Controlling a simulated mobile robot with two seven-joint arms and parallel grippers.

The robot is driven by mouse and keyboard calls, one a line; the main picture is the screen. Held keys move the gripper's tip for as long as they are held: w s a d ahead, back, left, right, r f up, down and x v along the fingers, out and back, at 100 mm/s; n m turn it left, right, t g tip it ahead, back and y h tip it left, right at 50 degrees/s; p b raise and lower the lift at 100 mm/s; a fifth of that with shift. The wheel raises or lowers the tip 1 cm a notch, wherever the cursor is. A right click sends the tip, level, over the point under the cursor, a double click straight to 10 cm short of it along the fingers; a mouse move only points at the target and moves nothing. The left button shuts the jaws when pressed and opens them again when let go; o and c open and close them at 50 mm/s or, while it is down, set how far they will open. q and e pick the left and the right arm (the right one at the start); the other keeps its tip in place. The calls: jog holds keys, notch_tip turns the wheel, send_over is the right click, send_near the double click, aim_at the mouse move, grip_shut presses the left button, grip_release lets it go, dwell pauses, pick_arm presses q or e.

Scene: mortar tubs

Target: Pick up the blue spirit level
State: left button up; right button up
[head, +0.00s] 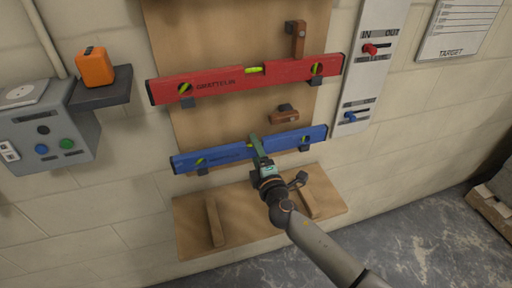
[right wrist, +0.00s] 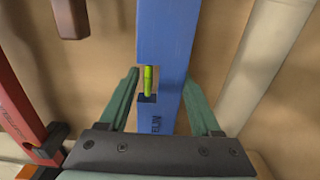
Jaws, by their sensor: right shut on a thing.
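The blue spirit level (head: 225,155) lies along two dark brackets on the wooden wall board, slightly tilted in the picture. My right gripper (head: 258,147) reaches it from below and is shut on it near its middle, beside the yellow-green vial. In the right wrist view the blue level (right wrist: 168,35) runs between the two green fingers (right wrist: 160,100), one on each side. Part of the level is hidden behind the fingers in the head view. My left gripper is not in view.
A red spirit level (head: 220,83) hangs above on its own brackets. A wooden block (head: 284,117) sits between the levels. A wooden shelf (head: 240,222) is below. At left are a grey control box (head: 45,125) and an orange case (head: 94,68) on a dark shelf (head: 100,93).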

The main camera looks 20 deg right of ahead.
jog(key=shift+r, duration=0.1)
jog(key=c, duration=0.5)
jog(key=shift+r+p, duration=1)
jog(key=shift+r, duration=0.15)
jog(key=shift+c, duration=0.2)
jog(key=s, duration=1)
jog(key=shift+d, duration=0.15)
